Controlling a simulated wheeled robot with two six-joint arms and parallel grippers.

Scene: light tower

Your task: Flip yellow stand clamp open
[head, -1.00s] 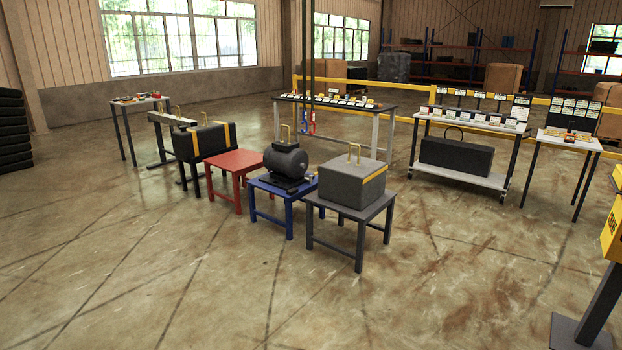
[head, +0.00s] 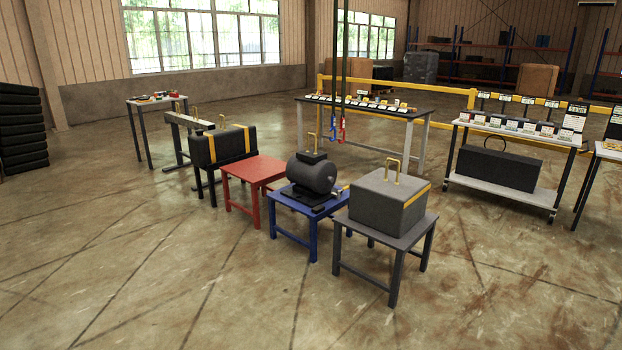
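I cannot make out a yellow stand clamp in the head view. Small yellow parts show: an upright yellow handle (head: 390,170) on the grey box and yellow bands (head: 246,139) on a dark case. Neither of my grippers is in view.
A grey table (head: 388,232) bears the grey box (head: 385,203). A blue table (head: 298,199) bears a dark cylindrical machine (head: 311,174). A red table (head: 252,170) is empty. The foreground floor is clear.

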